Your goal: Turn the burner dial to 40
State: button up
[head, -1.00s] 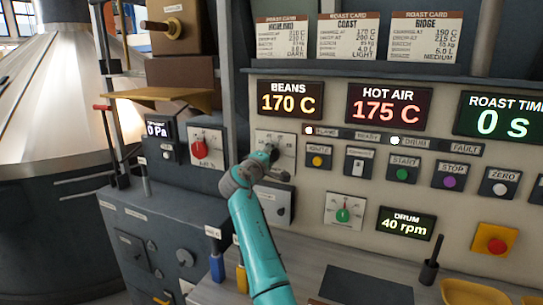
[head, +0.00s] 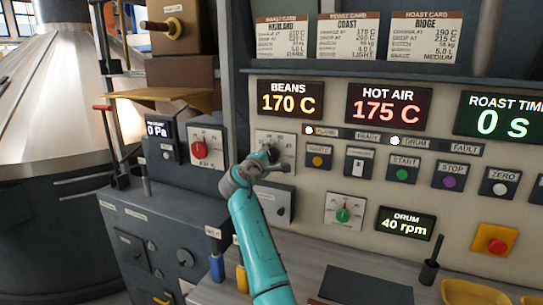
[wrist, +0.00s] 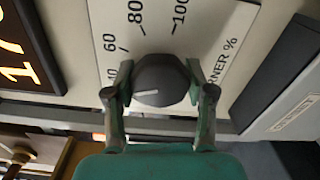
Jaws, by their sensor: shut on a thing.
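The burner dial (wrist: 160,80) is a round dark knob on a white plate marked "BURNER %". The plate (head: 288,140) shows in the head view below the BEANS display. In the wrist view, 60, 80 and 100 are readable, and a partly covered 40 lies by the left finger. The dial's white pointer line points left and slightly down in the picture, toward that finger. My gripper (wrist: 160,92) is shut on the dial, one finger on each side. The tick the pointer meets is hidden. In the head view my arm's end covers part of the dial.
A red dial (head: 199,149) sits to the left, and a dark-knob panel (head: 279,207) is just below my gripper. The green drum dial (head: 343,214) and several buttons lie to the right. BEANS (head: 290,99) reads 170 C and HOT AIR (head: 388,105) reads 175 C.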

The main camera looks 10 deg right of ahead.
jog(key=o, duration=1.2)
jog(key=shift+c, duration=0.2)
jog(key=v, duration=1.2)
